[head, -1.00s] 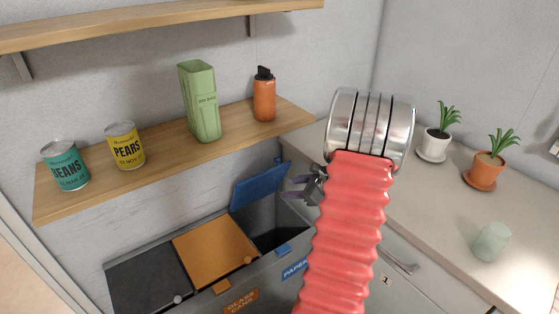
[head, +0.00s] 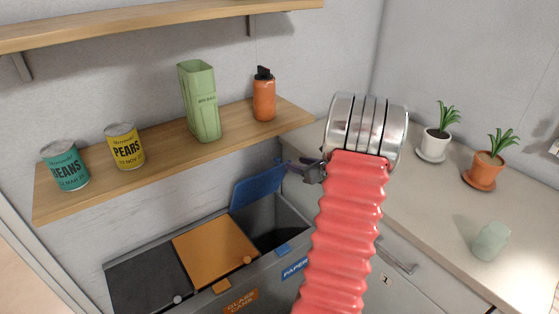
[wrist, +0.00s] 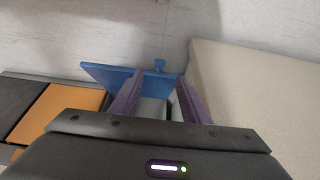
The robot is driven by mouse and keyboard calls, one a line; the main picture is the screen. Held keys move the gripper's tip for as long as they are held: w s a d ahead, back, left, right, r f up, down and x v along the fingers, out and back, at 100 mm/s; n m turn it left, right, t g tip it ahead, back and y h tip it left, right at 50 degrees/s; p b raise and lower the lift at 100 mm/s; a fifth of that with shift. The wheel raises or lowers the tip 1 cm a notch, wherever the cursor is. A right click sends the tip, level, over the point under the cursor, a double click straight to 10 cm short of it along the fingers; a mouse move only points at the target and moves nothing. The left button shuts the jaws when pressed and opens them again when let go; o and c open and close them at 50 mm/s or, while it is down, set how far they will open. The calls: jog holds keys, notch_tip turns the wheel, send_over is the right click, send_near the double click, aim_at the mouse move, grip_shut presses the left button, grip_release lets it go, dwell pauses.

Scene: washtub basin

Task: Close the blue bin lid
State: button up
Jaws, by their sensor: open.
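The blue bin lid (head: 259,187) stands raised, tilted back towards the wall behind the open paper compartment. In the wrist view the blue lid (wrist: 128,78) lies beyond my fingers, with a small blue tab at its upper right. My gripper (head: 296,168) is open beside the lid's upper right end in the head view. In the wrist view my gripper's purple fingers (wrist: 157,100) are spread, with nothing held between them. Whether a finger touches the lid I cannot tell. My red arm and silver wrist hide part of the bin's right side.
The orange lid (head: 215,250) and black lid (head: 147,282) are shut to the left. A shelf (head: 165,150) above holds a beans can, a pears can, a green box and an orange bottle. A counter (head: 430,205) at right carries two potted plants and a green cup.

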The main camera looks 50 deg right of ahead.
aim_at(278, 159)
jog(key=x, duration=1.2)
jog(key=shift+w+f, duration=0.25)
jog(key=shift+c, duration=0.2)
grip_shut()
